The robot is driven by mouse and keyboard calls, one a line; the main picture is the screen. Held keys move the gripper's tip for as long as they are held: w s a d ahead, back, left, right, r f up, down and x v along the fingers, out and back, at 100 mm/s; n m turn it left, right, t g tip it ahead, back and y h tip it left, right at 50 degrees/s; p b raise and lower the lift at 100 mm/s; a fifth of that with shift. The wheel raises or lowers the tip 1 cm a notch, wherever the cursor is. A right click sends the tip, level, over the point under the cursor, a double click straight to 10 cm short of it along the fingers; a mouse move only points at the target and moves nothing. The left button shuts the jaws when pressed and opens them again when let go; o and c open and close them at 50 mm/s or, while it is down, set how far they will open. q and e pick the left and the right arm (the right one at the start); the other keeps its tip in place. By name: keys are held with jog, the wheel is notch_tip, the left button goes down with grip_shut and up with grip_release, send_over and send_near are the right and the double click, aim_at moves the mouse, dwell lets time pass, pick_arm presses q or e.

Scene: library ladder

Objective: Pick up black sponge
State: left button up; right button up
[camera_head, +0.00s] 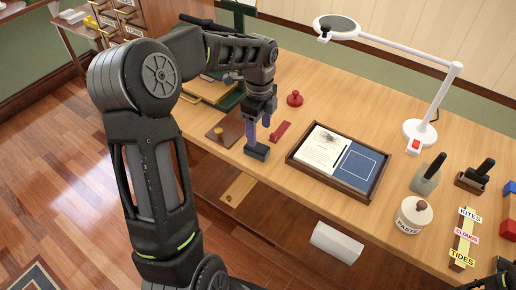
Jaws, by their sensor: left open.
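The black sponge (257,152) looks like a small dark block on the front edge of the wooden desk, left of the framed tray. My left gripper (258,131) points down from above it, with its two fingers apart. The fingertips are just over or at the block's back side; I cannot tell whether they touch it. Nothing shows held between them. At the bottom right corner a dark part (490,281), perhaps of my right gripper, is cut off by the picture edge.
Near the gripper lie a red strip (280,132), a red knob-like stamp (295,98) and a brown board (225,131). A wooden tray (297,166) holds cards. A white lamp (418,131), paste jar (412,217) and label strips (463,240) stand to the right.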

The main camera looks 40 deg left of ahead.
aim_at(259, 147)
pick_arm(q)
jog(key=shift+f, duration=1.25)
jog(key=shift+f, duration=0.1)
jog(key=f+p, duration=0.1)
jog(key=f, duration=0.4)
jog(key=shift+s, duration=0.2)
jog(key=shift+c, duration=0.4)
jog(key=c, duration=1.4)
